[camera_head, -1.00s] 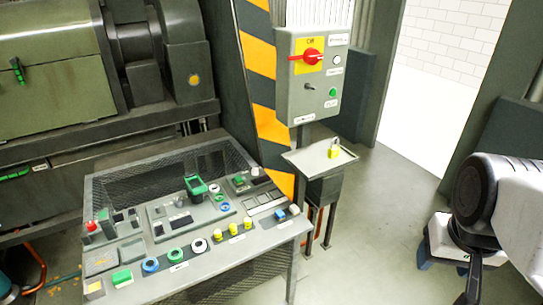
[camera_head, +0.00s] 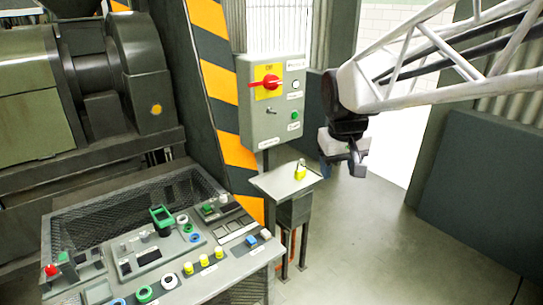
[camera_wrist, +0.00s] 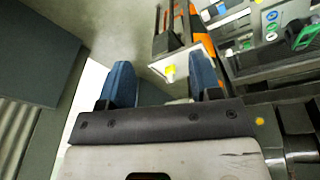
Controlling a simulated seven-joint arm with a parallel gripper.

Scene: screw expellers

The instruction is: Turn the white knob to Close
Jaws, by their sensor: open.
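A white round knob (camera_head: 169,281) sits in the front row of the sloped control desk (camera_head: 215,268), right of a green knob (camera_head: 143,294). Another white ring-shaped control (camera_head: 182,219) sits farther back, and a small white one (camera_head: 265,232) is at the right end. Their labels are too small to read, so I cannot tell which carries Close. My gripper (camera_head: 350,155) hangs in the air right of the control box, well away from the desk. In the wrist view my gripper (camera_wrist: 160,62) shows two blue fingers apart with nothing held between them.
A grey control box (camera_head: 262,125) with a red rotary switch (camera_head: 268,82) stands behind a small tray (camera_head: 268,188) holding a yellow padlock (camera_head: 300,172). A striped post (camera_head: 225,100) rises behind the desk. The floor (camera_head: 390,240) at right is clear.

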